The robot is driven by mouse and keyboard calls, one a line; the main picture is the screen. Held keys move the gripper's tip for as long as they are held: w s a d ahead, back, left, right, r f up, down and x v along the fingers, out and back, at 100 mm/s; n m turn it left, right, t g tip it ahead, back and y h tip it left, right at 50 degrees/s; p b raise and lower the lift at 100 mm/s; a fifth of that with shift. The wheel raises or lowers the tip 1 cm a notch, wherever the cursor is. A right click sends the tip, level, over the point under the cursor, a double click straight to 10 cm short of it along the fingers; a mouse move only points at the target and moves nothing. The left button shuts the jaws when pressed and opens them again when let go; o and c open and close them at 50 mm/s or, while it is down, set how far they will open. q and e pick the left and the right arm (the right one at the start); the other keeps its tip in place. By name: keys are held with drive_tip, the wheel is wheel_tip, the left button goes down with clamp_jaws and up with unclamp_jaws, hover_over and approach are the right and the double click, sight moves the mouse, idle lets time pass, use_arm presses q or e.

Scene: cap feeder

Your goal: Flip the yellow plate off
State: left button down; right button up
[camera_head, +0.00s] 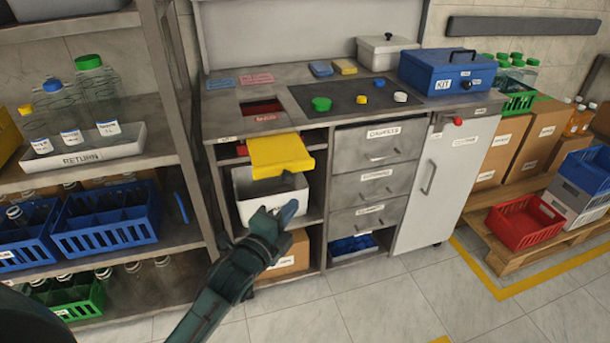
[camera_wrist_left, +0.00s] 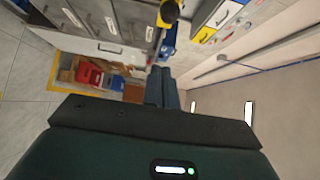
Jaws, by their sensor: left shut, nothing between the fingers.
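The yellow plate (camera_head: 281,155) sticks out from the front of the workbench at its left end, below the worktop, above a white bin (camera_head: 262,208). It lies roughly flat with its front edge bent down. My left gripper (camera_head: 287,211) is shut and empty. In the head view it appears in front of the bin and below the plate, apart from the plate. Its closed fingers show in the left wrist view (camera_wrist_left: 162,86). A small yellow piece shows at the top of that view; I cannot tell if it is the plate. My right gripper is out of view.
The workbench (camera_head: 240,75) carries a red-lined opening (camera_head: 262,106) behind the plate, a dark mat (camera_head: 345,97) with green, yellow and white caps, and a blue kit box (camera_head: 432,75). Drawers (camera_head: 378,143) stand right of the plate. A bottle rack (camera_head: 150,165) stands close on the left.

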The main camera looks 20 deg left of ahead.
use_arm(q)
approach(313, 166)
drive_tip(key=w+d, duration=0.2)
drive_tip(key=d, duration=0.1)
drive_tip(key=shift+w+a+b, duration=0.2)
drive_tip(key=shift+w+a, duration=0.1)
drive_tip(key=shift+w, duration=0.3)
drive_tip(key=shift+w+a+b, duration=0.2)
drive_tip(key=shift+w+a, duration=0.15)
drive_tip(key=shift+w, duration=0.3)
drive_tip(key=shift+w+a+b, duration=0.2)
drive_tip(key=shift+w+a, duration=0.1)
drive_tip(key=shift+w, duration=0.3)
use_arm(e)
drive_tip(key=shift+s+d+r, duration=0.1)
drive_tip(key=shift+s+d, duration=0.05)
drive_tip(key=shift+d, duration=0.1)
